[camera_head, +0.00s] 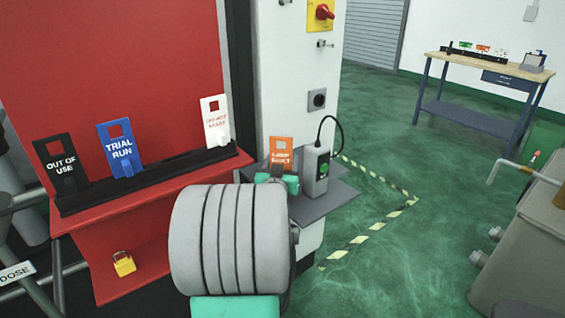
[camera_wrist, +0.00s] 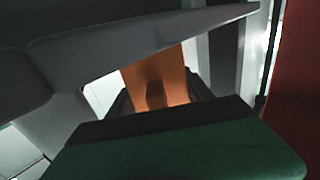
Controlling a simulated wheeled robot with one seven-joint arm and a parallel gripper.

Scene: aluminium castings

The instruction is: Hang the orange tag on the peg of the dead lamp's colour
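The orange tag (camera_head: 281,150) stands upright on a small grey shelf (camera_head: 330,200) at the white cabinet; its white lettering is too small to read surely. It also shows in the wrist view (camera_wrist: 172,72), with a small block on its face. My gripper (camera_head: 277,178) is low in front of the tag, partly hidden by my wrist. In the wrist view dark fingers stand on either side of the block, with orange showing between; they look apart. No dead lamp or peg can be made out surely. Small green, red and orange things (camera_head: 482,48) sit on the far workbench.
Black (camera_head: 62,165), blue (camera_head: 119,148) and white (camera_head: 215,122) tags stand on a black ledge at left. The workbench (camera_head: 490,66) is far right, across open green floor.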

